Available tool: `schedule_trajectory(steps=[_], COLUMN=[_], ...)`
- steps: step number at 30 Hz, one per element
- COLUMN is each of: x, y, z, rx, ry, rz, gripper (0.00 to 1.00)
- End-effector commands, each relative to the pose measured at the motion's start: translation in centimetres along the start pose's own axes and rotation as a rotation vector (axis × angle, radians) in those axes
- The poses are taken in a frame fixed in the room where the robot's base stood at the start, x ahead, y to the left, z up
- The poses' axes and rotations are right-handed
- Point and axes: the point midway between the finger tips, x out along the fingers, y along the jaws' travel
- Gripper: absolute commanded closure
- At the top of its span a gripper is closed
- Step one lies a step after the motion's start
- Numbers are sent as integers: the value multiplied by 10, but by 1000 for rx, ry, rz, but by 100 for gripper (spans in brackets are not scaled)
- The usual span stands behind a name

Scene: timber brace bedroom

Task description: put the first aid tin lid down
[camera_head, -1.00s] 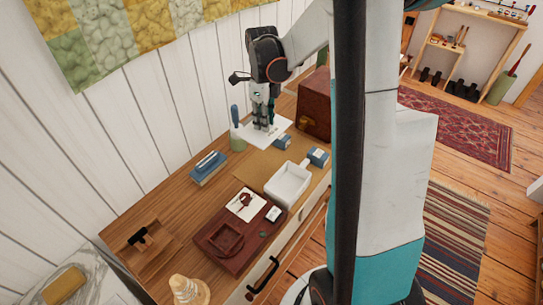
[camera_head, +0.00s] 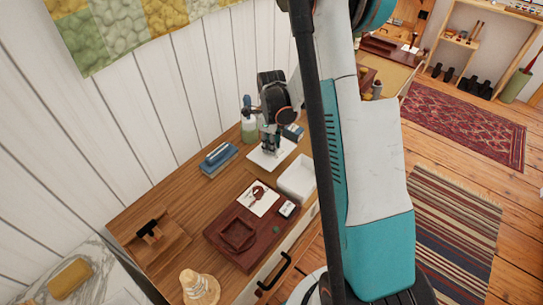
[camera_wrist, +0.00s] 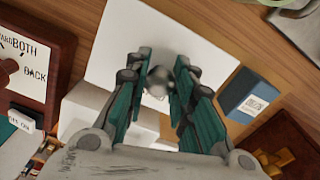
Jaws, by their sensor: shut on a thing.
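The first aid tin lid is a flat white rectangular plate (camera_head: 262,160) with a round grey knob, beside the far end of the open white tin (camera_head: 299,178) in the head view. My gripper (camera_head: 270,148) is above the lid. In the wrist view my gripper (camera_wrist: 158,80) has its two fingers closed on the knob, with the white lid (camera_wrist: 150,35) spread out below. Part of a white box-shaped thing (camera_wrist: 85,108), probably the tin, shows at the lower left there. I cannot tell whether the lid touches the wooden top or hangs just above it.
A dark red board (camera_head: 225,255) with a card lies nearer on the wooden dresser top (camera_head: 180,190). Blue blocks (camera_head: 218,158), a green bottle (camera_head: 249,128) and a small blue box (camera_head: 293,132) stand close by. A brown box (camera_wrist: 280,145) shows in the wrist view.

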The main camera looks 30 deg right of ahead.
Motion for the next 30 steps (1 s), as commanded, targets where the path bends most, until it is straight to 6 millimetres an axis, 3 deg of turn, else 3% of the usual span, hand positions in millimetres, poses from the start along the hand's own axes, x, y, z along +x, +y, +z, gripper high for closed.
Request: schedule_trajectory(steps=[5, 14, 26, 27, 29, 30], x=[10, 48, 53, 52, 51, 51], y=[0, 0, 0, 0, 0, 0], z=[0, 0, 0, 0, 0, 0], rx=[0, 0, 0, 0, 0, 0], ry=[0, 0, 0, 0, 0, 0], rz=[0, 0, 0, 0, 0, 0], gripper=[100, 100, 100, 71, 57, 57])
